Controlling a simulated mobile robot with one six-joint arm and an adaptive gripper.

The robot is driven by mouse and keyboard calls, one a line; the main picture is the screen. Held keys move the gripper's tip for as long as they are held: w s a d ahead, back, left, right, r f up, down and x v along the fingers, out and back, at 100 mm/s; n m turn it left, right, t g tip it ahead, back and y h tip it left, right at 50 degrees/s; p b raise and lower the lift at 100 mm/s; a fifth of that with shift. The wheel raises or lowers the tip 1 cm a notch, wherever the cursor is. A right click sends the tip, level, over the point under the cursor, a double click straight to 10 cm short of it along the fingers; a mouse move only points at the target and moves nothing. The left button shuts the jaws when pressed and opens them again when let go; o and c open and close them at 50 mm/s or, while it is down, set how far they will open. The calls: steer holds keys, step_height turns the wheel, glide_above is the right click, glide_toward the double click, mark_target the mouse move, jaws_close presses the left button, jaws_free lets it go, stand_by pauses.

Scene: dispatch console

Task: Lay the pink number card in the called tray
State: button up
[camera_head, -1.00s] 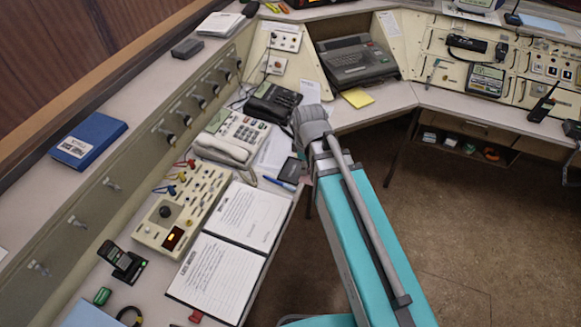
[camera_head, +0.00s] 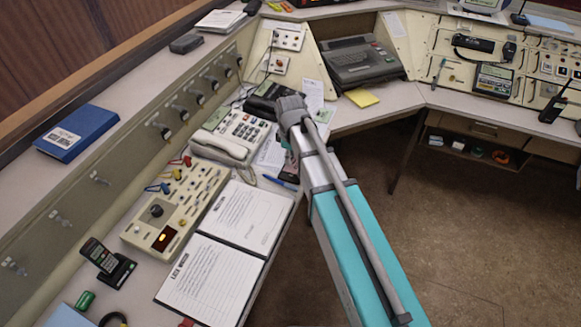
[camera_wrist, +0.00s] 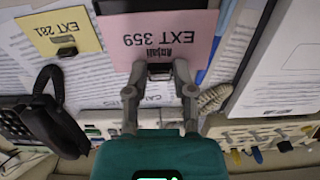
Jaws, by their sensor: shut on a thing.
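The pink card (camera_wrist: 172,38), printed "EXT 359" and "Anjali", shows upside down in the wrist view. My gripper (camera_wrist: 160,72) is shut on the small dark grip at the card's near edge. The card covers part of the papers below; its height above them is hard to tell. A yellow card (camera_wrist: 62,32) printed "EXT 281" lies to its left, with its own dark grip. I cannot tell which thing is the called tray; a dark edge (camera_wrist: 132,5) shows beyond the card.
A desk phone (camera_head: 228,138) and an open log binder (camera_head: 243,215) lie on the left desk, with a switch panel (camera_head: 175,208) beside them. A black handset (camera_wrist: 52,115) is left of my gripper. A typewriter-like machine (camera_head: 362,65) stands behind. Open floor lies right.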

steer(key=shift+w+f, duration=0.1)
stand_by(0.3)
steer(key=shift+w+a+f+b, duration=0.3)
steer(key=shift+w+f+b, duration=0.05)
steer(key=shift+f+b, duration=1.65)
steer(key=shift+f, duration=0.05)
steer(key=shift+f, duration=0.1)
steer(key=o, duration=0.8)
steer(key=shift+c, duration=0.2)
step_height(320, 180, up, 12)
steer(key=p, duration=1.2)
steer(key=shift+r, duration=0.2)
